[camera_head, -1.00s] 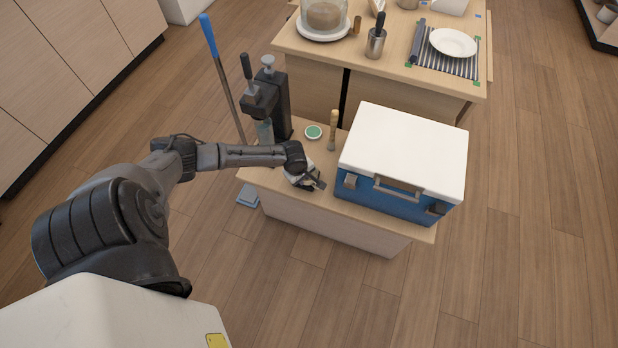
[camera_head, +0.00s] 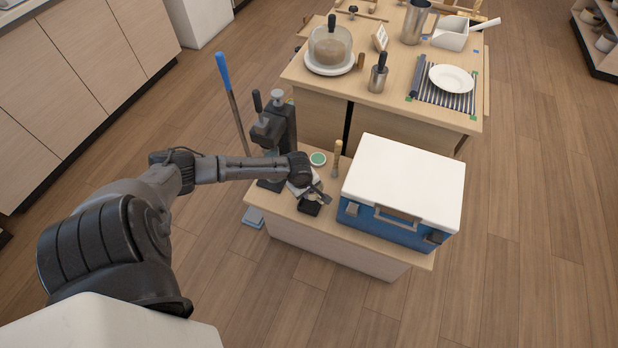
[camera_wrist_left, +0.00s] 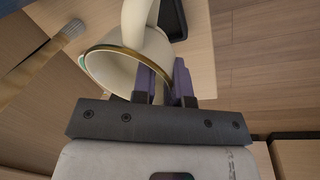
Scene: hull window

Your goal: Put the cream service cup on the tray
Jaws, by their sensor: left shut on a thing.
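The cream service cup (camera_wrist_left: 110,68), with a gold rim, shows in the left wrist view in front of my left gripper (camera_wrist_left: 165,82). The gripper's purple fingers are shut on the cup near its rim and handle; the exact contact is partly hidden. In the head view my left gripper (camera_head: 318,196) is over the low wooden cabinet, left of the blue box, and mostly hides the cup. I cannot make out for sure which thing is the tray. My right gripper is in neither view.
A blue box with a white lid (camera_head: 405,182) fills the cabinet's right side. A brush (camera_head: 337,158), a green-topped round item (camera_head: 318,159) and a dark press (camera_head: 272,135) stand behind. The farther table holds a plate (camera_head: 451,78) on a striped mat.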

